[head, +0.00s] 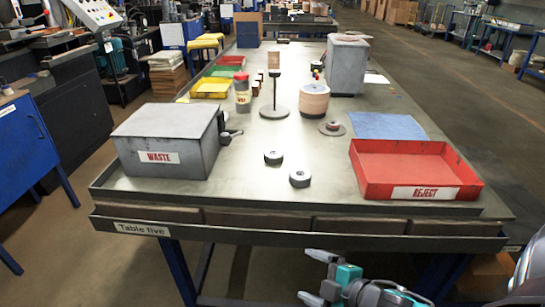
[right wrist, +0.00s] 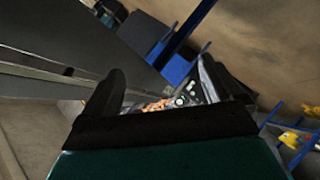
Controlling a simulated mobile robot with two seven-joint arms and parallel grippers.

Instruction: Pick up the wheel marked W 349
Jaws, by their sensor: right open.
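Two small dark wheels with pale centres lie apart on the table (head: 235,190): one wheel (head: 273,157) near the middle, the other wheel (head: 300,178) nearer the front edge. A further disc (head: 332,128) with a reddish centre lies farther back. Any marking on them is too small to read, so I cannot tell which is W 349. My right gripper (head: 314,277) is in front of the table's front edge, apart from the wheels. In the right wrist view its two dark fingers (right wrist: 160,88) are spread with nothing held between them. My left gripper is not in view.
A grey WASTE box (head: 200,135) stands at the front left and a red REJECT tray (head: 415,170) at the front right. Behind are a stand (head: 275,100), a round stack (head: 314,103), a grey bin (head: 346,68) and a blue cloth (head: 388,126). The table's front has a raised edge.

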